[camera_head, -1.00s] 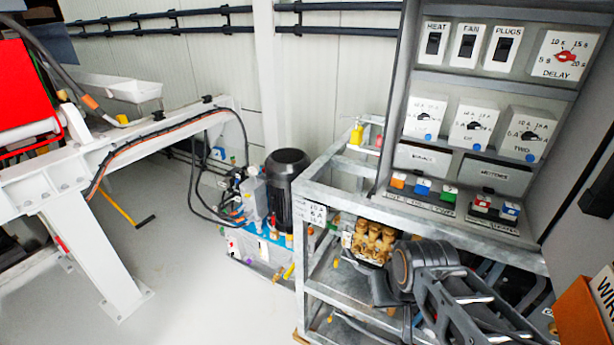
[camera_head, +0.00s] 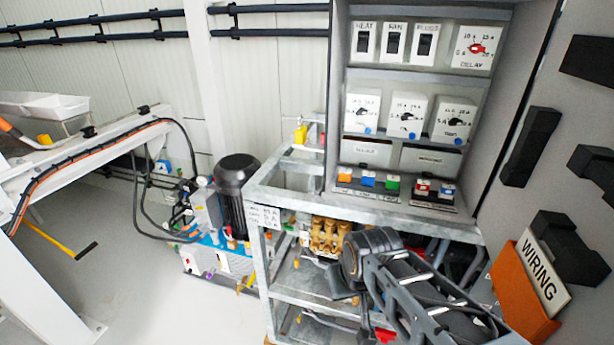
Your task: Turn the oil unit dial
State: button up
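A row of three white dial boxes with black knobs is on the grey control panel: a left dial (camera_head: 361,113), a middle dial (camera_head: 406,116) and a right dial (camera_head: 453,120). Their labels are too small to read surely, so I cannot tell which is the oil unit dial. A delay dial (camera_head: 476,48) with a red knob is at the panel's upper right. A unit with a black motor (camera_head: 237,190) on a blue-topped base stands left of the bench. My folded arm is below the panel, apart from the dials; I cannot make out its gripper fingers.
A galvanized metal bench frame (camera_head: 262,262) carries the panel, with brass pump parts (camera_head: 328,234) inside. An open panel door with black blocks is at the right, beside an orange wiring holder (camera_head: 520,300). A white beam (camera_head: 60,180) stands left.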

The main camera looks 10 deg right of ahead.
aim_at(407, 116)
jog(key=k, duration=1.25)
jog(key=u, duration=0.8)
jog(key=i, duration=0.65)
jog(key=u, duration=0.4)
jog(key=i, duration=0.75)
jog(key=z, duration=0.9)
jog(key=i, duration=0.5)
jog(key=z, duration=0.55)
